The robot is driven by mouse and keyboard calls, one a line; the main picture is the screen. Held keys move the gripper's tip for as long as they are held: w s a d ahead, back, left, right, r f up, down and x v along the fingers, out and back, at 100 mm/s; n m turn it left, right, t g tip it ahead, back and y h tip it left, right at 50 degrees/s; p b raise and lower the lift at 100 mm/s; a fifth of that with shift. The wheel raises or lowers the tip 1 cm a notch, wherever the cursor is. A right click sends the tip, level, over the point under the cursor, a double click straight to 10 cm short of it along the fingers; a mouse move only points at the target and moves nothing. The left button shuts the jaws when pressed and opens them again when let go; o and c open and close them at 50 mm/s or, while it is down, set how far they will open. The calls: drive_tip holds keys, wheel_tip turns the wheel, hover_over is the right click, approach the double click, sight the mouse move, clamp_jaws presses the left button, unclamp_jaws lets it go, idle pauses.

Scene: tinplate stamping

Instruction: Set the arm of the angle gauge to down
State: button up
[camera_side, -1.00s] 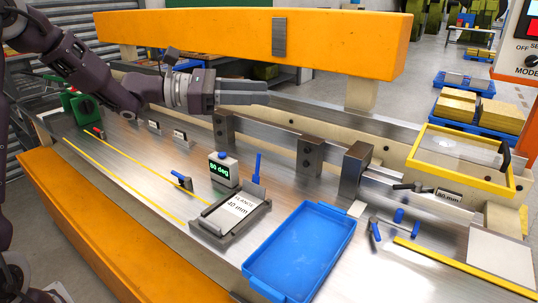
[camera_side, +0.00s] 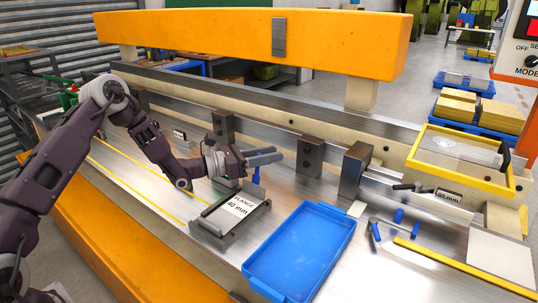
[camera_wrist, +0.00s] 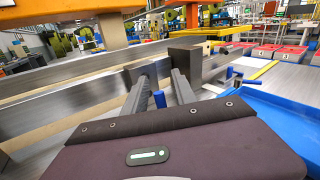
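A small box whose green display shows degrees, which I take for the angle gauge, is now mostly hidden behind my gripper in the side view. A blue upright arm (camera_side: 256,176) stands just below my fingers, by the far corner of the "FLANGE 40 mm" holder (camera_side: 212,229); I cannot tell whether it belongs to the gauge. My gripper (camera_side: 280,154) points right, with its fingers apart. In the wrist view my gripper (camera_wrist: 163,75) shows a gap between the fingers, and a blue piece (camera_wrist: 160,99) appears in that gap; contact cannot be told.
A blue tray (camera_side: 348,232) lies to the right of the holder. Steel blocks (camera_side: 310,157) stand along the rail behind my gripper. Small blue-handled parts (camera_side: 375,231) lie further right. An orange beam (camera_side: 200,32) spans above the back.

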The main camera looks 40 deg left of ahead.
clamp_jaws()
idle(1.4)
